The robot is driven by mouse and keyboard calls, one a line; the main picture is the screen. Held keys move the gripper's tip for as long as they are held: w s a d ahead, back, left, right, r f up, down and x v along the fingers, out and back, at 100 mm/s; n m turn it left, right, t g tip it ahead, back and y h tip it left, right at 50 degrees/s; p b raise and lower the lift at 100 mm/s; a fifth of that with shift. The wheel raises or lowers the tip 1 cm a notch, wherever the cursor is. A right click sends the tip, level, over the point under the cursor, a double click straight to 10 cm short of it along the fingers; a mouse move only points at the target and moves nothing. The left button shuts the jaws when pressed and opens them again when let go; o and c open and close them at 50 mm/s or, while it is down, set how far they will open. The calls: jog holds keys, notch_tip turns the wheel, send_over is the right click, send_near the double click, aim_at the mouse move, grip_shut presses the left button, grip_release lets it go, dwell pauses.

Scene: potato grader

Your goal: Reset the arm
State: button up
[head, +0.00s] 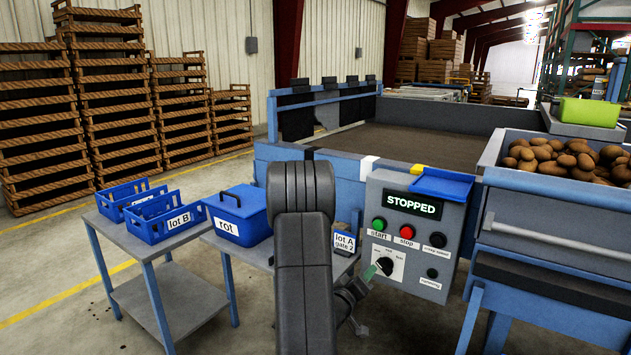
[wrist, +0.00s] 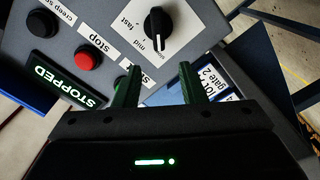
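My gripper (head: 371,272) is in front of the lower left part of the grey control panel (head: 410,278) in the head view, close to the dial knob (head: 385,265). In the wrist view my gripper (wrist: 160,74) has its two green fingers apart with nothing held between them. The black dial knob (wrist: 158,28) shows beyond the fingertips, apart from them, pointing at its printed scale. My dark arm hides part of the scene in the middle of the head view.
The panel display (head: 413,206) reads STOPPED, above a green start button (head: 379,224) and red stop button (head: 407,231). Potatoes (head: 560,158) fill a hopper at right.

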aim_at(378, 262)
jog(key=x, duration=0.7)
jog(key=shift+d+b, duration=0.15)
jog(key=shift+b, duration=0.2)
jog(key=shift+w+d+f+m+b, duration=0.1)
jog(key=shift+w+d+m+b, duration=0.05)
jog(key=shift+w+m+b, duration=0.2)
jog(key=shift+s+d+m+b, duration=0.1)
jog(key=shift+s+m+b, duration=0.1)
jog(key=shift+m+b, duration=0.6)
jog(key=m, duration=0.1)
jog(key=m+b, duration=0.2)
jog(key=shift+s+d+r, duration=0.15)
jog(key=shift+d+r, duration=0.1)
jog(key=shift+r, duration=0.05)
jog(key=m+b, duration=0.3)
jog(key=d+m+b, duration=0.1)
jog(key=m+b, duration=0.1)
jog(key=shift+s+r, duration=0.1)
jog(key=shift+s, duration=0.25)
jog(key=p+v, duration=0.2)
jog(key=v, duration=1)
jog(key=shift+s+a+r+p, duration=0.2)
jog(key=shift+s+a+p, duration=0.05)
jog(key=shift+a+p, duration=0.1)
